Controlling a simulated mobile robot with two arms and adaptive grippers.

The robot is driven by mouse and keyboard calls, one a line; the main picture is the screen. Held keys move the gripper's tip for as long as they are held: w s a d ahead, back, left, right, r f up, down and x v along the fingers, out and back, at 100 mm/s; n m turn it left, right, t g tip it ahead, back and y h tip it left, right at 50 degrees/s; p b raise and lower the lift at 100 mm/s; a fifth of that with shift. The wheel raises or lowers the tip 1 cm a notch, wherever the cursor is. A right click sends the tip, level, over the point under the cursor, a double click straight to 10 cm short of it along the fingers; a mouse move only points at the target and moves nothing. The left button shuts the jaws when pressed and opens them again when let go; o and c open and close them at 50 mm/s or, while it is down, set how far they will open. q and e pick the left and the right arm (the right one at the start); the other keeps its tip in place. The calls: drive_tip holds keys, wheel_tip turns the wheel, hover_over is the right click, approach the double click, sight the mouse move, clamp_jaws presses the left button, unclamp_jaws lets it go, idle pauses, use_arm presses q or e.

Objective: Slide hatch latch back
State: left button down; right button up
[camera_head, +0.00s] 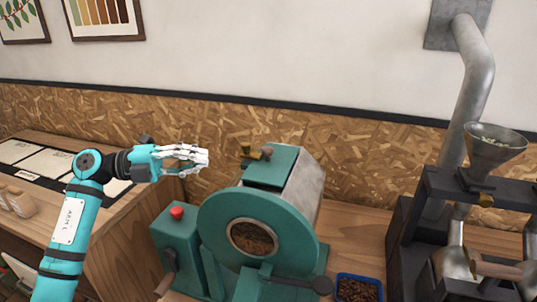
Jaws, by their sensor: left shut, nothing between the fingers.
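The roaster (257,222) is a teal drum machine with a round front window. On its top is a teal hatch lid (272,168) with a small brass latch (246,149) near its left edge and a darker knob (267,151) beside it. My left gripper (205,157) is shut and empty, to the left of the latch at about the same height in the picture. A gap shows between its fingertips and the latch. My right gripper is out of view.
A red button (177,212) sits on the teal box left of the drum. A blue tray of dark beans (358,288) is at front right. A dark stand (415,225) with a metal funnel (495,147) is at right. A wooden counter (130,215) is at left.

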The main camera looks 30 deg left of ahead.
sight(241, 156)
use_arm(q)
drive_tip(key=p+x, duration=0.4)
drive_tip(key=x, duration=0.4)
drive_tip(key=shift+w+d+r, duration=0.15)
drive_tip(key=shift+w+d, duration=0.1)
drive_tip(key=shift+d, duration=0.05)
drive_tip(key=shift+w+d+p, duration=0.2)
drive_tip(key=shift+d+p, duration=0.1)
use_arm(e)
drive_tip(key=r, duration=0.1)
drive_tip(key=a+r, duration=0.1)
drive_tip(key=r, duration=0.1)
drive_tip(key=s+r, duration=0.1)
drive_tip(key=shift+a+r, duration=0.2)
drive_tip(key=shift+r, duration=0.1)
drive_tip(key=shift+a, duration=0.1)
